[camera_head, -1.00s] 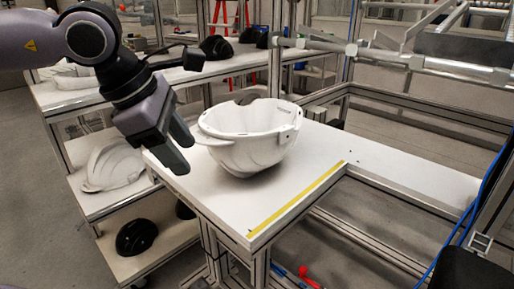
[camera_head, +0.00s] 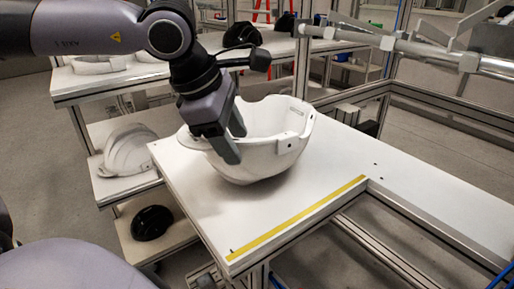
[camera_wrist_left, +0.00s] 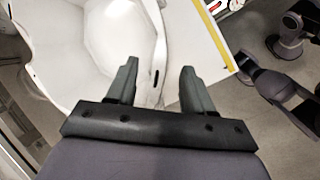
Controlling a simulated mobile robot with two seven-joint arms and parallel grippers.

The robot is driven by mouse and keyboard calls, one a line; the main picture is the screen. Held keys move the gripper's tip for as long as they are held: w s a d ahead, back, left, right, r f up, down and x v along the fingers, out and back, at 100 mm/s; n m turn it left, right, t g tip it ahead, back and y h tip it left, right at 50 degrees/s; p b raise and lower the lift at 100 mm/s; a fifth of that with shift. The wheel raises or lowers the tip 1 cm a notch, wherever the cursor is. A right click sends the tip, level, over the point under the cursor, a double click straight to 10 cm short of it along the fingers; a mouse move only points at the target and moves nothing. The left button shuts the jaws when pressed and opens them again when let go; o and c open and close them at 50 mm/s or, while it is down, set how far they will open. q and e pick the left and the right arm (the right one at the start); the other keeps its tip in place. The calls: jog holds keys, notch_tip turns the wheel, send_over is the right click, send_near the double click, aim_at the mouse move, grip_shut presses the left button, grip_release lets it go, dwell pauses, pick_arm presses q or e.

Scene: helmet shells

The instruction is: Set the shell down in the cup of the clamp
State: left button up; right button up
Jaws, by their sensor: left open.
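The white helmet shell (camera_head: 262,150) rests bowl-up on the white table. My left gripper (camera_head: 232,142) is at the shell's near left side, pointing down, with its fingers overlapping the wall in the head view. In the left wrist view the gripper (camera_wrist_left: 158,72) is open, and the rim of the shell (camera_wrist_left: 110,40) runs between and beyond the two fingertips. Whether the fingers touch the shell I cannot tell. I cannot make out a clamp cup in these views. My right gripper does not show.
A yellow strip (camera_head: 297,218) marks the table's front edge. Another white helmet (camera_head: 130,150) and a black shell (camera_head: 151,222) lie on lower shelves at the left. A black shell (camera_head: 241,35) stands on the back shelf. The table (camera_head: 400,175) is bare to the right.

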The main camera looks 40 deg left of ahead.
aim_at(241, 170)
pick_arm(q)
jog(key=shift+x, duration=2.25)
jog(key=shift+s+a, duration=0.1)
jog(key=shift+s, duration=0.05)
